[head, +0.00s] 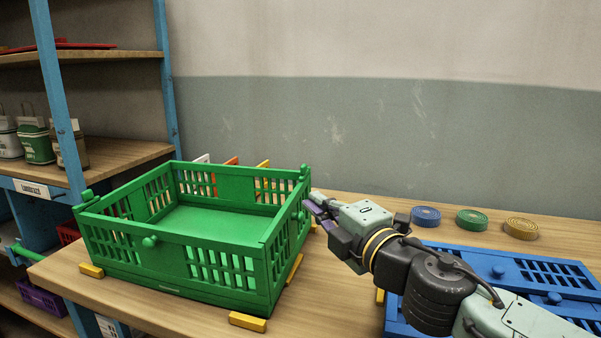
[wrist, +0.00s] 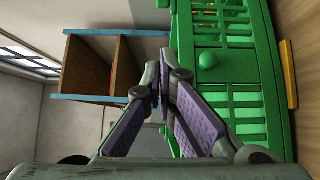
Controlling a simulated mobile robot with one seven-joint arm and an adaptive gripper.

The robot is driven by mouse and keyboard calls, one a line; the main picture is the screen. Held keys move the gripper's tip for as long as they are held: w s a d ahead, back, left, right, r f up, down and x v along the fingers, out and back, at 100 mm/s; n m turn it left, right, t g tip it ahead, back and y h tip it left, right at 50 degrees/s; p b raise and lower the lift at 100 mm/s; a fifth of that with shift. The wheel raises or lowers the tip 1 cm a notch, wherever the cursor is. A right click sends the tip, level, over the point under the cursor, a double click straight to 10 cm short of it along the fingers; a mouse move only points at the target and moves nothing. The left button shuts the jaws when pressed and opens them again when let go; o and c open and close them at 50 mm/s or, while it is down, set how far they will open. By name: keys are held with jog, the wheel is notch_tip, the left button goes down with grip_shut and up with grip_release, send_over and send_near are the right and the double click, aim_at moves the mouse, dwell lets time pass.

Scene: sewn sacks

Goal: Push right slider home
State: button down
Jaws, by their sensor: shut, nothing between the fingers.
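A green slatted crate (head: 215,220) stands open on the wooden bench, with its walls upright. Its right wall carries a round green knob (head: 300,216), likely that of the right slider, partly close behind my fingers in the head view. In the wrist view a green knob (wrist: 208,61) shows on the slatted wall, right of my fingertips. My gripper (head: 313,207) is shut and empty, beside the crate's right wall near its far end. In the wrist view the purple-padded fingers of my gripper (wrist: 160,88) meet at the tips. Whether they touch the wall, I cannot tell.
Yellow blocks (head: 248,322) sit around the crate's base. A blue folded crate (head: 540,272) lies to the right under my arm. Blue, green and tan strap rolls (head: 472,219) lie behind it. A blue-framed shelf (head: 90,160) stands at the left.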

aim_at(303, 184)
jog(key=shift+w+d+p+x, duration=0.2)
jog(key=shift+d+p+x, duration=0.25)
jog(key=shift+x, duration=1.5)
jog(key=shift+w+d+p+x, duration=0.3)
jog(key=shift+p+x, duration=0.2)
jog(key=shift+x, duration=1.4)
jog(key=shift+w+d+p+x, duration=0.15)
jog(key=shift+d+p+x, duration=0.35)
jog(key=shift+x, duration=1.45)
jog(key=shift+w+r, duration=0.15)
jog(key=shift+w+d+p, duration=0.2)
jog(key=shift+w+p, duration=0.15)
jog(key=shift+w, duration=0.6)
